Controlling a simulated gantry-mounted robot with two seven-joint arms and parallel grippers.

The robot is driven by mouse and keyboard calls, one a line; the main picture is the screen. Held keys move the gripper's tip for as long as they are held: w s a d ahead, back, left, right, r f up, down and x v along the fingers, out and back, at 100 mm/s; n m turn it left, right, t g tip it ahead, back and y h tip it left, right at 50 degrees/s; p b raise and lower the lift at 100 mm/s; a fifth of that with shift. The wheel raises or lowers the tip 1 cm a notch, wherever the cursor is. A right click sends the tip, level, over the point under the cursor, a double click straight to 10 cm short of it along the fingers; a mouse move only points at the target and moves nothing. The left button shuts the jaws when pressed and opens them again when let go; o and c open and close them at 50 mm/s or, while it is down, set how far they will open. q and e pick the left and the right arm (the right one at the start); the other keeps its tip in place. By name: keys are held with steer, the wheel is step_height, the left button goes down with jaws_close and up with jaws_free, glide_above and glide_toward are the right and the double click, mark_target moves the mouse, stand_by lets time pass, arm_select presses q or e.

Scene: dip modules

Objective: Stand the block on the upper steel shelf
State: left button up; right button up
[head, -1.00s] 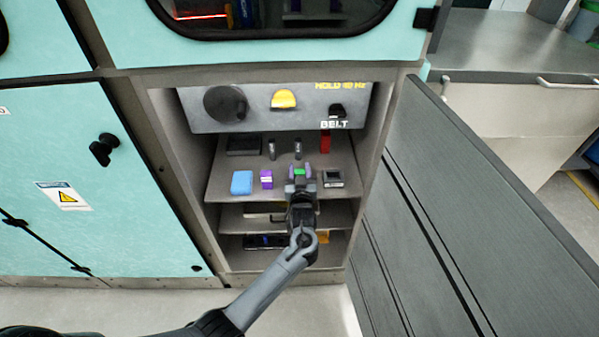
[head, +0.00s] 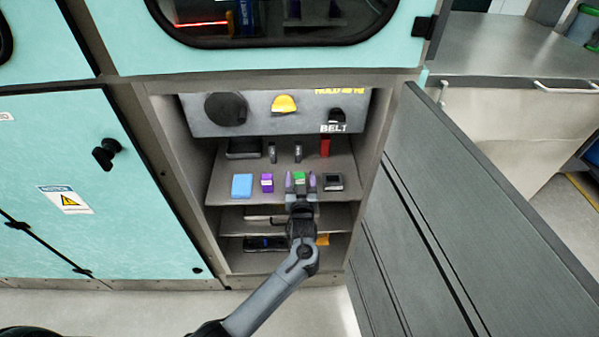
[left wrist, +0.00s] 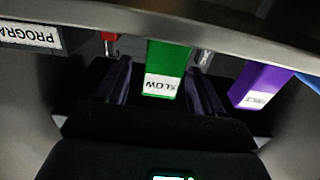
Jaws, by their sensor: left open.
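The green block (head: 299,178), with a white label reading SLOW, stands upright on the upper steel shelf (head: 225,165), near its front edge. It also shows in the left wrist view (left wrist: 168,62). My left gripper (head: 300,183) is open, with one finger on each side of the green block's near part. In the left wrist view the open fingers (left wrist: 163,88) flank the block, with a visible gap on its left side; contact on its right side is unclear. My right gripper is not in view.
A purple block (head: 267,183) and a blue block (head: 242,186) stand to the left on this shelf. A small dark device (head: 334,182) is close on the right. A control panel (head: 185,115) hangs above; the open door (head: 430,190) borders the right.

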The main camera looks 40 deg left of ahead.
arm_select(q)
steer(key=s+d+f+m+g+h+p, duration=0.25)
steer(key=s+d+h, duration=0.35)
steer(key=s, duration=0.4)
steer(key=s+d+f+m+g+h+p, duration=0.15)
steer(key=s+d+m+h, duration=0.25)
steer(key=s+d, duration=0.5)
steer(key=s+d+r+m+g+h, duration=0.1)
steer(key=s+m+g, duration=0.1)
steer(key=s, duration=0.7)
steer(key=s+d+r+m+g+h, duration=0.1)
steer(key=s+d+m+g, duration=0.1)
steer(key=s, duration=0.6)
steer(key=shift+s+r+g+b, duration=0.2)
steer(key=shift+s+g+b, duration=0.2)
steer(key=shift+g, duration=0.5)
steer(key=shift+r, duration=0.1)
step_height(320, 180, up, 56)
steer(key=p, duration=5.5)
steer(key=shift+f+p, duration=0.2)
steer(key=shift+p, duration=0.15)
